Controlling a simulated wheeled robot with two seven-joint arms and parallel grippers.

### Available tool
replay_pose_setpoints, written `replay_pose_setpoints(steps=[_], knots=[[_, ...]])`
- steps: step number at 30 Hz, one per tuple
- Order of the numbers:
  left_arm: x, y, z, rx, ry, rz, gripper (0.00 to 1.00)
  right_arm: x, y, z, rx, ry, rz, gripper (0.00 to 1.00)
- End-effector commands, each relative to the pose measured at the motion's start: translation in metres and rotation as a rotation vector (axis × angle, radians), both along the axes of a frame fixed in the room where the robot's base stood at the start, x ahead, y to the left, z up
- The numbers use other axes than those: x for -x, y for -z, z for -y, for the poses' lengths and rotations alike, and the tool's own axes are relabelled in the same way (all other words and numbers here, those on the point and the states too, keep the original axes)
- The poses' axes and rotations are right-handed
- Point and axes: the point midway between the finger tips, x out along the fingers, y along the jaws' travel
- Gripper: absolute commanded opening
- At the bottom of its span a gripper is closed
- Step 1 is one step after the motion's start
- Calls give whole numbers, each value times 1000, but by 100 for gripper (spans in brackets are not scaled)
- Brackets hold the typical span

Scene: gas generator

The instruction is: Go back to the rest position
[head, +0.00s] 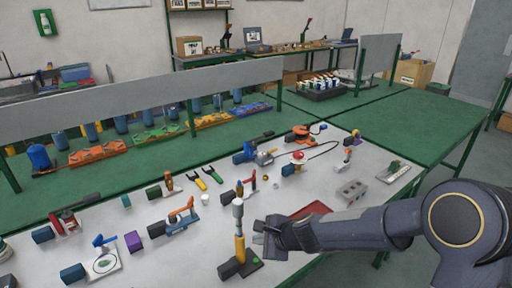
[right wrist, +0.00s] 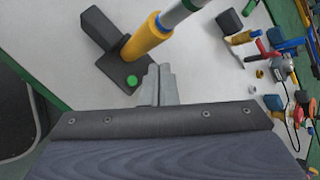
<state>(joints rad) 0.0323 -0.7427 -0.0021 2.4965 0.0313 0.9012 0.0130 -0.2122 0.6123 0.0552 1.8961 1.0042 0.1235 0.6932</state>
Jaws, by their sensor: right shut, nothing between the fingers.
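My right gripper (head: 262,238) reaches in from the right, low over the white table (head: 330,205). In the right wrist view its fingers (right wrist: 159,85) are shut together with nothing between them. Just left of it in the head view stands an upright post (head: 239,240) with a yellow lower part and a grey top, on a dark base. In the right wrist view the yellow post (right wrist: 146,40) and its base with a green button (right wrist: 131,81) lie just beyond the fingertips; I cannot tell whether they touch. My left gripper is not in view.
A green bench (head: 150,165) with a grey panel (head: 150,97) stands behind.

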Motion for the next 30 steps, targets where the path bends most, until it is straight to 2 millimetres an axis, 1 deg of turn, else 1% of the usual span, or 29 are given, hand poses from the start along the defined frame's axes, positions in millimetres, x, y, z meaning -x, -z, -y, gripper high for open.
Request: replay_pose_setpoints(steps=[2, 5, 6, 8, 9, 11, 12, 13, 16, 18, 21, 24, 25, 27, 30], knots=[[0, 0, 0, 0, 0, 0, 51, 4, -15, 9, 10, -33, 38, 0], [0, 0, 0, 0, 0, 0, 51, 20, -48, 30, 53, -129, 131, 0], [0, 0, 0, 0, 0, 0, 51, 30, -64, 41, 80, -182, 180, 0], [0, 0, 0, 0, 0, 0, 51, 52, -84, 59, 135, -272, 254, 0], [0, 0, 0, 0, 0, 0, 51, 68, -97, 71, 176, -333, 303, 0], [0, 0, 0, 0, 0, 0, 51, 93, -111, 88, 246, -423, 368, 0], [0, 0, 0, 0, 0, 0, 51, 111, -117, 99, 296, -483, 408, 0], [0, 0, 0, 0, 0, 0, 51, 125, -121, 108, 334, -525, 435, 0], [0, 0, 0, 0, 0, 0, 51, 172, -127, 134, 474, -662, 507, 0], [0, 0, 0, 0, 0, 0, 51, 204, -124, 151, 570, -752, 538, 0], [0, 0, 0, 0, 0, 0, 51, 242, -116, 170, 696, -860, 558, 0], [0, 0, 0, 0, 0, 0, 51, 269, -106, 184, 789, -940, 555, 0], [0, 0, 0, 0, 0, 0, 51, 275, -104, 187, 811, -957, 554, 0], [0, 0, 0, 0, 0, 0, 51, 285, -99, 192, 845, -987, 548, 0], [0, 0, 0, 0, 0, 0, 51, 292, -96, 195, 869, -1009, 543, 0]])
